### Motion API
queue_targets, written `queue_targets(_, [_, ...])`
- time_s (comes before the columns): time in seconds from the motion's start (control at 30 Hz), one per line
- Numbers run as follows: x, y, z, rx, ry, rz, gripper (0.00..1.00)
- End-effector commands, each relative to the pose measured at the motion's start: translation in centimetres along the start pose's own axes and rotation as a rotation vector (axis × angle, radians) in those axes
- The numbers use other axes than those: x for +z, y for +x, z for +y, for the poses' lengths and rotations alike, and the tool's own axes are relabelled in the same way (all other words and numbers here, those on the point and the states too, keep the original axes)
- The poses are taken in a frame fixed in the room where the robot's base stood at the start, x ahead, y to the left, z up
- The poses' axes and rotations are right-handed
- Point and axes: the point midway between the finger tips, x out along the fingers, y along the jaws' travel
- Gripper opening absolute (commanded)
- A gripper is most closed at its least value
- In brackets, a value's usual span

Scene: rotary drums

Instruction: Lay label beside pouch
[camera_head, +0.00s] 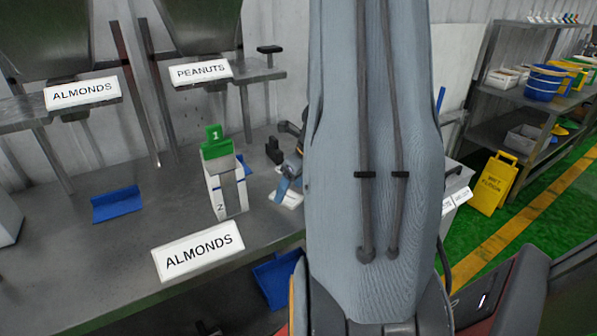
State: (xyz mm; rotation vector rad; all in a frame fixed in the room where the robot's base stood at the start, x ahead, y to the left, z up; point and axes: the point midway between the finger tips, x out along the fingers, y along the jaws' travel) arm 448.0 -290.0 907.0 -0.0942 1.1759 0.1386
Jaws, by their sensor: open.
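What looks like part of my gripper (294,158), dark with an orange edge, shows at the left edge of my grey arm. The arm hides the rest of it, and the fingertips are not clear. Just below it is a small blue-grey piece (284,187) above a flat white piece (289,199) on the metal table. I cannot tell whether these are the pouch and the label, or whether the gripper touches them. No other pouch can be made out.
A blue scoop-like tray (117,204) lies left. An ALMONDS sign (198,251) is at the front edge. Hoppers are behind. A yellow floor sign (493,185) stands right.

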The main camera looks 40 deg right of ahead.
Motion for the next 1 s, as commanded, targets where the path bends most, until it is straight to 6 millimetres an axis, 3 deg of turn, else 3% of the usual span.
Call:
queue_targets(0.2, [0.1, -5.0, -0.1, -0.004, 0.0, -0.003, 0.65])
queue_targets(0.5, [0.0, -9.4, -0.1, -0.002, 0.0, -0.001, 0.65])
queue_targets(0.83, [0.2, -10.1, 0.6, 0.006, -0.039, 0.006, 0.65])
queue_targets(0.93, [0.9, -9.6, 2.8, 0.027, -0.21, 0.026, 0.65])
queue_targets(1.0, [1.6, -9.1, 5.6, 0.053, -0.421, 0.048, 0.65])
